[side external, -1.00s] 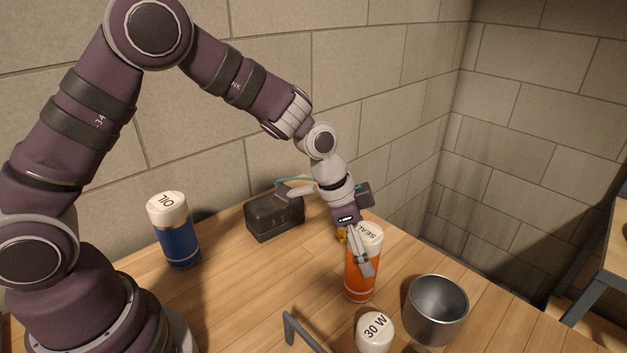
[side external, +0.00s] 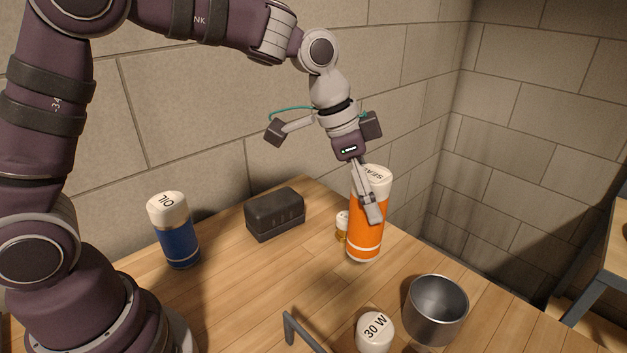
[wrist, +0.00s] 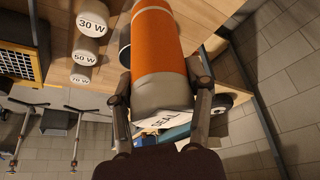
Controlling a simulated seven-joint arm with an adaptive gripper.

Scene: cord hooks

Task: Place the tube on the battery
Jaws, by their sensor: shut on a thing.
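The orange tube (side external: 366,230) has a white end marked SEAL. My gripper (side external: 371,208) is shut on it near the marked end and holds it roughly upright, apparently above the table. In the wrist view, the tube (wrist: 157,45) lies between the two fingers of my gripper (wrist: 160,92). The battery (side external: 275,213), taken to be the dark box, sits on the table by the wall, to the left of the tube and apart from it. Its top is clear.
A blue OIL bottle (side external: 178,232) stands left of the battery. A small amber bottle (side external: 342,228) shows just left of the tube. A metal cup (side external: 435,310) and a white-topped 30 W bottle (side external: 375,333) stand in front. The wooden table (side external: 235,290) is clear between.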

